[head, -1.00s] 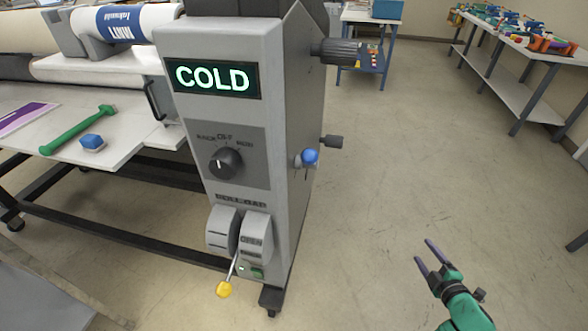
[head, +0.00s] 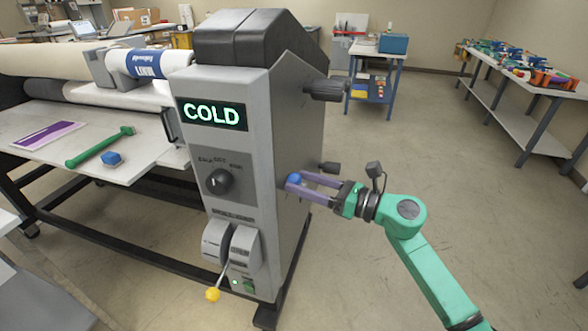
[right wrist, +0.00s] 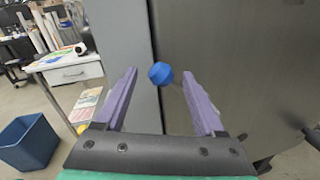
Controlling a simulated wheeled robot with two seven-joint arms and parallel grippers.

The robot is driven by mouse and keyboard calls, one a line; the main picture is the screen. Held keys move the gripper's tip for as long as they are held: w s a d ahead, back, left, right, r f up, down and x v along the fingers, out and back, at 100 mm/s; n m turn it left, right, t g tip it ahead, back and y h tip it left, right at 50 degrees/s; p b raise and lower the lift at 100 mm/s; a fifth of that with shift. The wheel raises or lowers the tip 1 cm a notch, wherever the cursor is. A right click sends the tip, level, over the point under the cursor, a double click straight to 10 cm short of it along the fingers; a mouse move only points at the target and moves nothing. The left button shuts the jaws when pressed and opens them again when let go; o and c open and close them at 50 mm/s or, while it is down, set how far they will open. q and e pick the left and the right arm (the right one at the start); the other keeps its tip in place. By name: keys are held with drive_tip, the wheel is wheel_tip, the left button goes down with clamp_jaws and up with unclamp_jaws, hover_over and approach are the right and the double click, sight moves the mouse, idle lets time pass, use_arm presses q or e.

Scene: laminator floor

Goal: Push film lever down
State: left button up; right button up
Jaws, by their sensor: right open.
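The laminator's grey end housing (head: 240,150) shows a lit "COLD" display. A lever with a blue knob (head: 294,179) sticks out of its right side. My right gripper (head: 298,186) is at this knob, with its purple fingers open and pointing left at the housing. In the right wrist view the blue knob (right wrist: 160,73) lies between the two fingertips, with a gap visible on each side. A second lever with a yellow knob (head: 213,295) points down at the front, below the rotary dial (head: 218,181). I cannot read a film label on either lever. My left gripper is not in view.
Two dark knobs, an upper one (head: 327,90) and a lower one (head: 329,168), stick out above the blue knob's level. A green hammer-like tool (head: 100,147) and a blue block (head: 111,158) lie on the feed table (head: 60,165). The floor at right is open.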

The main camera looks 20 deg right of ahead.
drive_tip(key=shift+x, duration=1.45)
drive_tip(key=shift+d+f, duration=0.1)
clamp_jaws()
drive_tip(key=shift+s+f, duration=0.1)
drive_tip(key=shift+f, duration=0.05)
